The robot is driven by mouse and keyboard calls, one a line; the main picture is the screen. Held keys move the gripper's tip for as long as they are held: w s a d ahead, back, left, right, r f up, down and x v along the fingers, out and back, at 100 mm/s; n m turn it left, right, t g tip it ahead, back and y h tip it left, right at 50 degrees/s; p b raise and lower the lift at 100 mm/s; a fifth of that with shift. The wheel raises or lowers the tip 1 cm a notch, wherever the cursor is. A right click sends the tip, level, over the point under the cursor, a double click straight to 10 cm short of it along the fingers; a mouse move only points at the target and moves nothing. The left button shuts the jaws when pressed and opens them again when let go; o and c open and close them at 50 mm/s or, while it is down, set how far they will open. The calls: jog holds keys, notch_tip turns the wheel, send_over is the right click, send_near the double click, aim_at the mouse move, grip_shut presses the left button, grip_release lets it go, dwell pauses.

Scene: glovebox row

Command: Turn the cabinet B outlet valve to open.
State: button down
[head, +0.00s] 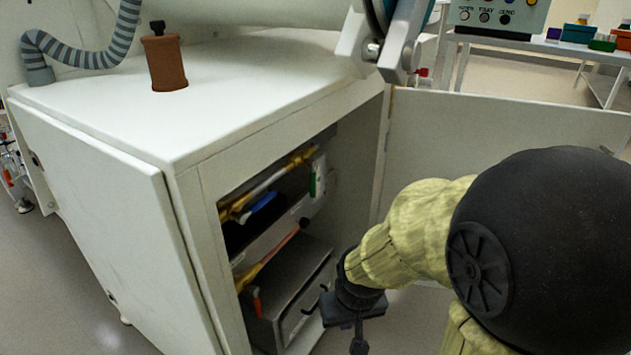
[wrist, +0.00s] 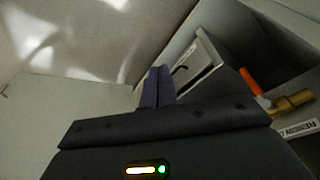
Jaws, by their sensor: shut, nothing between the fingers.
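An orange-red valve handle (head: 257,302) shows low inside the open cabinet, at its left side, in the head view. In the wrist view an orange handle (wrist: 250,81) sits by a brass pipe end (wrist: 293,102), right of my gripper (wrist: 158,85). A blue handle (head: 263,203) lies along the upper brass pipe (head: 240,207). I cannot read which handle is the cabinet B outlet valve. My gripper (head: 358,345) is shut and empty, pointing down in front of the cabinet opening, to the right of the handles and apart from them.
A grey box (head: 290,290) with dark bar handles sits low in the cabinet, close to my gripper. The cabinet door (head: 480,135) stands open at right. A partly legible label (wrist: 295,130) is below the pipe. A brown cylinder (head: 165,62) stands on top.

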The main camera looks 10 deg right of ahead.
jog(key=c, duration=1.7)
grip_release()
jog(key=shift+r, duration=0.15)
jog(key=shift+o, duration=0.9)
jog(key=w+p+v, duration=0.2)
jog(key=p+v, duration=0.9)
jog(key=w+r+p+v, duration=0.1)
jog(key=w+p+v, duration=0.2)
jog(key=p+v, duration=0.8)
jog(key=shift+p, duration=0.35)
jog(key=shift+f, duration=0.1)
